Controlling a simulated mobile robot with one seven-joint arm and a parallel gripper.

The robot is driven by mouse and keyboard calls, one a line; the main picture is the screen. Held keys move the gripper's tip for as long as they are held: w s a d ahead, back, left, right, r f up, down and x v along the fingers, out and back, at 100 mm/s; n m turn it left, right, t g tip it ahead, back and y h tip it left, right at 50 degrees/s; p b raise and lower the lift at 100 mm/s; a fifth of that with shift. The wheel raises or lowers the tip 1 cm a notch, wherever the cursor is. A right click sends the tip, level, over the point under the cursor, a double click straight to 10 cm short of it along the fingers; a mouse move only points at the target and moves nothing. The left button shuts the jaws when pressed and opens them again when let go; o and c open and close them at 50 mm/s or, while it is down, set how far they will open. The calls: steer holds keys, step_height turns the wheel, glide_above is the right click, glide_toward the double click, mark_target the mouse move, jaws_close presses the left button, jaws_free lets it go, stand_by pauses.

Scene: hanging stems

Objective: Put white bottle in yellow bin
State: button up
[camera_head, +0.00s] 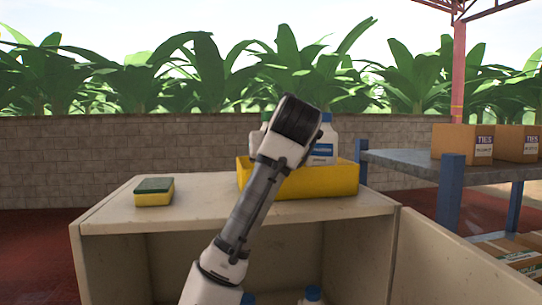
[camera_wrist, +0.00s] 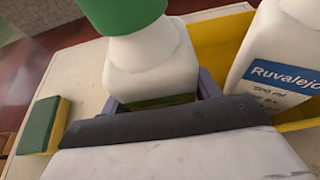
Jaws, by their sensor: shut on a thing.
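A white bottle with a green cap (camera_wrist: 150,65) is held upright or nearly so between the fingers of my gripper (camera_wrist: 160,101), which is shut on it. In the head view this bottle (camera_head: 256,138) shows only in part behind my arm, at the left end of the yellow bin (camera_head: 310,184). The bin (camera_wrist: 209,42) also shows behind and right of it in the wrist view. I cannot tell whether the bottle's base is inside the bin or above it. My fingers are hidden behind my arm in the head view.
A white bottle with a blue cap and label (camera_head: 325,143) stands in the bin, just right of the held one. A yellow-green sponge (camera_head: 154,192) lies on the cabinet top (camera_head: 205,205) at left. Blue-capped bottles (camera_head: 313,293) are inside the cabinet. A shelf with cartons (camera_head: 463,143) stands right.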

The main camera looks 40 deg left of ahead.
steer(key=shift+f, duration=0.1)
steer(key=o, duration=1.6)
steer(key=shift+o, duration=0.2)
steer(key=shift+f, duration=0.1)
steer(key=b+v, duration=0.4)
steer(key=v, duration=1)
steer(key=shift+a, duration=0.1)
